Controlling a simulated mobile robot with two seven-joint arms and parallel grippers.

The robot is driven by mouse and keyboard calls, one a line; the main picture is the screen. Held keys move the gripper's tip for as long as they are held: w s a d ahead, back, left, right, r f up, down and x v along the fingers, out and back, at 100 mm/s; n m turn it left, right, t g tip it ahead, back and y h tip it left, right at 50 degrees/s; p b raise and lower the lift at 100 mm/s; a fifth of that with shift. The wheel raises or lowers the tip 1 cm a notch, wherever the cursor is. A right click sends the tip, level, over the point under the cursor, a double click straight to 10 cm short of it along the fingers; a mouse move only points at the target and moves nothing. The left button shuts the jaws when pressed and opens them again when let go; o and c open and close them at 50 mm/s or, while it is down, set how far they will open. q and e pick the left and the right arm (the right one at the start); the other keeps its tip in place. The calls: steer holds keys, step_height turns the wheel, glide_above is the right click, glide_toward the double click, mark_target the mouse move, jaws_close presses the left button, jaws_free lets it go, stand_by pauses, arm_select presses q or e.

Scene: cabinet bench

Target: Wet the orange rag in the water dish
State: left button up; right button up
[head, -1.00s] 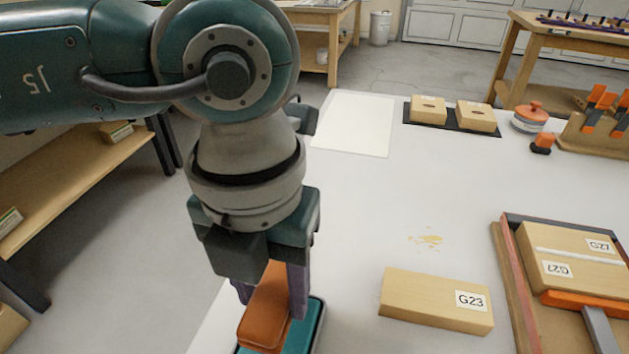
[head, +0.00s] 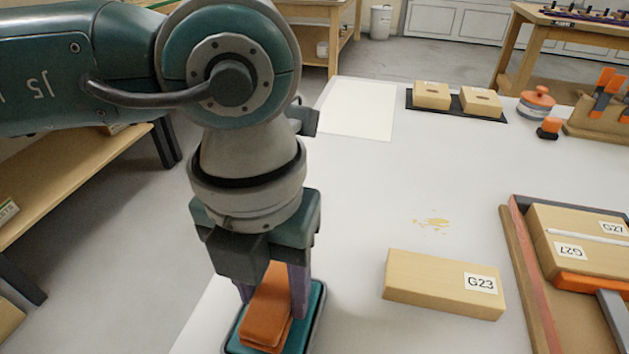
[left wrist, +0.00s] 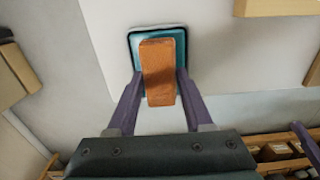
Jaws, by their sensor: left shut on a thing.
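The orange rag (head: 266,318) is a folded block held between the two fingers of my left gripper (head: 274,294). It also shows in the left wrist view (left wrist: 158,72), where my left gripper (left wrist: 158,88) is shut on its sides. The water dish (head: 316,309) is a teal tray with a dark rim, at the table's near left edge. The rag is over the dish in both views. I cannot tell whether the rag touches the water. In the left wrist view the dish (left wrist: 181,47) shows around the rag's far part.
A wooden block marked G23 (head: 442,284) lies right of the dish. Yellowish crumbs (head: 432,222) lie behind it. A clamped frame (head: 519,250) with G27 blocks is at the right. A white sheet (head: 357,110) and a dark mat with two blocks (head: 457,105) are farther back.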

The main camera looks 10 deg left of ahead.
arm_select(q)
steer(key=shift+f+b, duration=0.55)
steer(key=shift+f, duration=0.15)
stand_by(1.2)
step_height(320, 180, up, 7)
steer(key=p, duration=0.6)
steer(key=shift+r, duration=0.15)
